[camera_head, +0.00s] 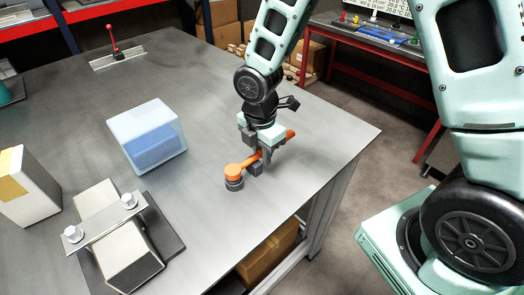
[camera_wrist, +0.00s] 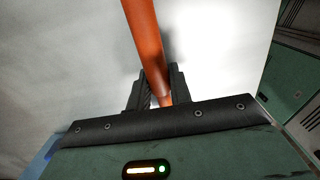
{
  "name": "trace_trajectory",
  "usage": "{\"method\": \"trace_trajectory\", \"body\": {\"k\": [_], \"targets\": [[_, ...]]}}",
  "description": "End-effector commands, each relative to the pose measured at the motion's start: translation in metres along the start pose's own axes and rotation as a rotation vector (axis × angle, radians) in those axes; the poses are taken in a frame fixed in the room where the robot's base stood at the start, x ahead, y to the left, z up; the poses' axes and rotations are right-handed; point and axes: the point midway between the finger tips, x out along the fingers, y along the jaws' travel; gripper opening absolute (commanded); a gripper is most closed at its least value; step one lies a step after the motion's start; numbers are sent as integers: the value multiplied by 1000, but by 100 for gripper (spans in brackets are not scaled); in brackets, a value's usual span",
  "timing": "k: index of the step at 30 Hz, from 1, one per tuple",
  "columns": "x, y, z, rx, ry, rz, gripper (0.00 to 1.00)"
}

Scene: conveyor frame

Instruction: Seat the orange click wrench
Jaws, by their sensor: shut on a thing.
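The orange click wrench (camera_head: 248,160) is in my gripper near the right part of the grey table in the head view. Its round head has a dark grey socket end beneath it, low over or touching the table top; I cannot tell which. Its handle end sticks out to the right of my gripper (camera_head: 260,163). In the wrist view the orange shaft (camera_wrist: 147,45) runs up from between the dark fingers of my gripper (camera_wrist: 158,85), which are shut on it. The wrench head is out of the wrist view.
A clamp fixture with a crossbar and two bolts (camera_head: 104,222) stands at the front left of the table (camera_head: 215,235). A translucent bin with blue contents (camera_head: 147,135), a white box (camera_head: 28,190) and a red lever (camera_head: 113,38) stand left.

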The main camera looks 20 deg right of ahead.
Motion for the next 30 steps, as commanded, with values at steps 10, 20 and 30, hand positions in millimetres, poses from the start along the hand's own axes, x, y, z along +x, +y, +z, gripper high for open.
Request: {"method": "trace_trajectory", "body": {"k": [10, 20, 30], "targets": [[1, 0, 0, 0, 0, 0, 46], [-12, 1, 0, 1, 1, 3, 46], [-87, 1, 1, 3, -1, 7, 46]]}}
